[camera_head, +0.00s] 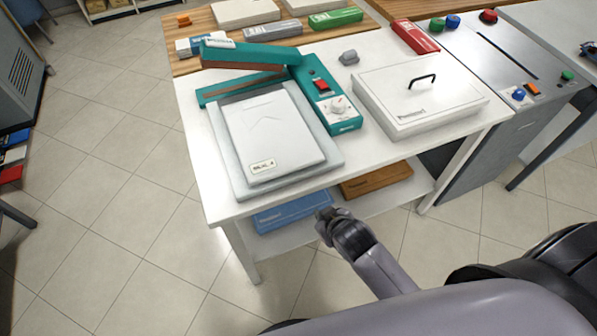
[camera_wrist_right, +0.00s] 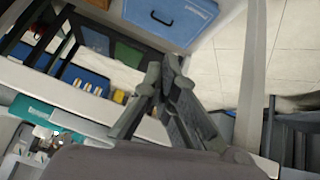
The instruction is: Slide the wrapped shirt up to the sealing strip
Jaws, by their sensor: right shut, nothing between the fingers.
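The wrapped shirt (camera_head: 272,140), a flat whitish pack with a name label near its front left corner, lies on a pale grey board (camera_head: 318,172) on the white table. A teal sealer (camera_head: 332,105) stands behind and to the right of it, its upper arm (camera_head: 250,55) raised. The brown sealing strip (camera_head: 232,91) runs along the sealer's lower bar, just beyond the pack's far edge; a darker grey band lies between. My right gripper (camera_head: 326,222) is shut and empty, apart from the shirt, by the table's front edge. It also shows in the wrist view (camera_wrist_right: 168,75). My left gripper is out of view.
A white lidded box (camera_head: 420,95) with a black handle stands to the right on the table (camera_head: 205,160). A small grey object (camera_head: 348,57) lies behind it. Blue (camera_head: 290,212) and brown (camera_head: 375,180) boxes sit on the shelf below. Floor left of the table is clear.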

